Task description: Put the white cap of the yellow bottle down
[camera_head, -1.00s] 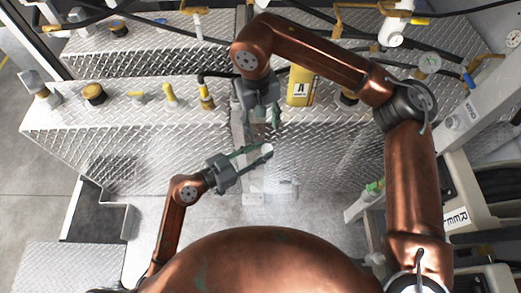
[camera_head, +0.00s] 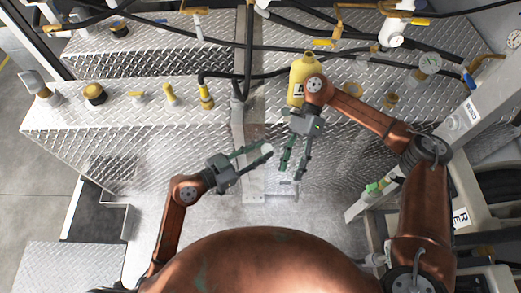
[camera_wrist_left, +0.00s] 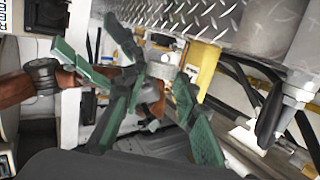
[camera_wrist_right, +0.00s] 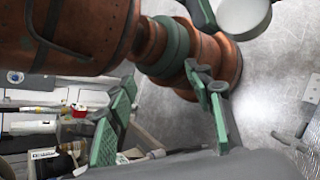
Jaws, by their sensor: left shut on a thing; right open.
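The yellow bottle (camera_head: 299,88) stands upright on the diamond-plate ledge in the head view. My right forearm hides part of its right side. The small white cap (camera_head: 267,149) is at the fingertips of my left gripper (camera_head: 264,152), well in front of the bottle and above the metal floor. The left gripper is shut on it. In the left wrist view the cap (camera_wrist_left: 162,71) shows between the green fingers. My right gripper (camera_head: 291,170) is open and empty, just right of the cap. A white disc, likely the cap (camera_wrist_right: 243,16), shows in the right wrist view.
The ledge (camera_head: 135,117) carries brass and yellow fittings, with black hoses (camera_head: 270,75) running behind. A grey slanted post (camera_head: 440,135) stands at the right. The metal floor (camera_head: 225,215) below the grippers looks mostly clear.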

